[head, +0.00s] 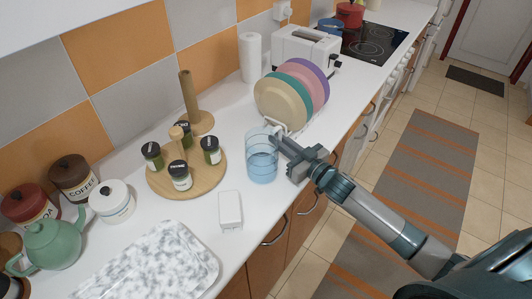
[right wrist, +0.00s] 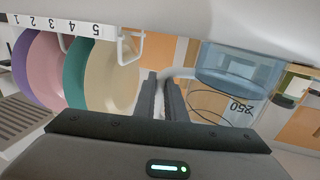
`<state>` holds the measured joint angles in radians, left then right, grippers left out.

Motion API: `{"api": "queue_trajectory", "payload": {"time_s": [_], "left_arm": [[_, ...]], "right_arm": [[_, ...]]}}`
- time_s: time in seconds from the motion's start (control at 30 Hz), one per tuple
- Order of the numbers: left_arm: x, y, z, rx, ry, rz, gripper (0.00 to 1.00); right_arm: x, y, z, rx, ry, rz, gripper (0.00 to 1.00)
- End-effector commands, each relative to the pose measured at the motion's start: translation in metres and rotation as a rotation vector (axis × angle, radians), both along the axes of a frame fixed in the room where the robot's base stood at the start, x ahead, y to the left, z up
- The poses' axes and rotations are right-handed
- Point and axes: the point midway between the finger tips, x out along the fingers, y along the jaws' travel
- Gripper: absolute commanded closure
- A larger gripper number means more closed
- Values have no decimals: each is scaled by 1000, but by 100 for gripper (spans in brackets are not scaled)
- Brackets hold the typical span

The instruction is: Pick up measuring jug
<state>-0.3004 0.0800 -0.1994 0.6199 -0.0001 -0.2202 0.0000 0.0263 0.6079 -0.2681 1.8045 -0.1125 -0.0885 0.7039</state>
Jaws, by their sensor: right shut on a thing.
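The measuring jug (head: 262,163) is a clear bluish vessel standing on the white counter, between the spice carousel and the plate rack. It also shows in the right wrist view (right wrist: 238,68), with the marking 250 on its side. My right gripper (head: 279,140) reaches in from the right at the jug's upper right side. In the right wrist view, its two dark fingers (right wrist: 162,98) are close together around the jug's pale handle (right wrist: 180,73). The gripper is shut on that handle. The jug looks upright. My left gripper is not in view.
A rack of coloured plates (head: 283,102) stands close behind the gripper. A round wooden spice carousel (head: 158,182) is left of the jug. A white container (head: 230,208) and a speckled tray (head: 150,265) lie nearer. The counter's front edge is close on the right.

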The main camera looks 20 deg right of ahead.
Motion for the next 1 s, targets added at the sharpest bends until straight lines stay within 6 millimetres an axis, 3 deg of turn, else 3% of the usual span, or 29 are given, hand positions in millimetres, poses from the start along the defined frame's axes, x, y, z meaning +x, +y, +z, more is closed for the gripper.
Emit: {"api": "queue_trajectory", "payload": {"time_s": [0.27, 0.57, 1.0], "left_arm": [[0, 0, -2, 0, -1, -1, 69], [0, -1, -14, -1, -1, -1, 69], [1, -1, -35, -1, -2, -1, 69]], "right_arm": [[1, 0, 7, 0, -3, 0, 100], [0, 0, 40, -1, -6, 2, 100], [-68, -35, 84, -4, -1, 2, 100]]}}
